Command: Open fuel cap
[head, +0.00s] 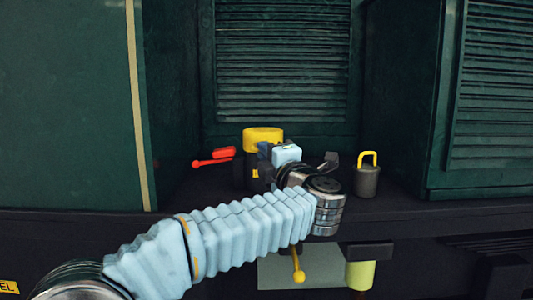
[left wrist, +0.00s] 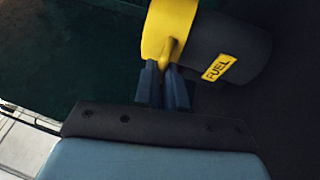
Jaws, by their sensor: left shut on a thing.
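The yellow fuel cap (head: 263,136) sits on top of a dark filler neck (head: 240,172) on the ledge. In the left wrist view the cap (left wrist: 168,30) has a small tab on its side, and the neck (left wrist: 228,45) carries a yellow FUEL label (left wrist: 219,68). My left gripper (left wrist: 164,72) is shut on the cap's tab, with its dark blue fingers on either side of it. In the head view the left gripper (head: 264,154) reaches the cap from the right, and my wrist and hand hide part of the neck. The cap appears seated on the neck.
A red lever (head: 213,158) is left of the neck. A grey canister with a yellow handle (head: 367,181) stands on the ledge to the right. Below the ledge are a yellow-knobbed lever (head: 298,274) and a yellow-green cylinder (head: 360,275). Green walls close both sides.

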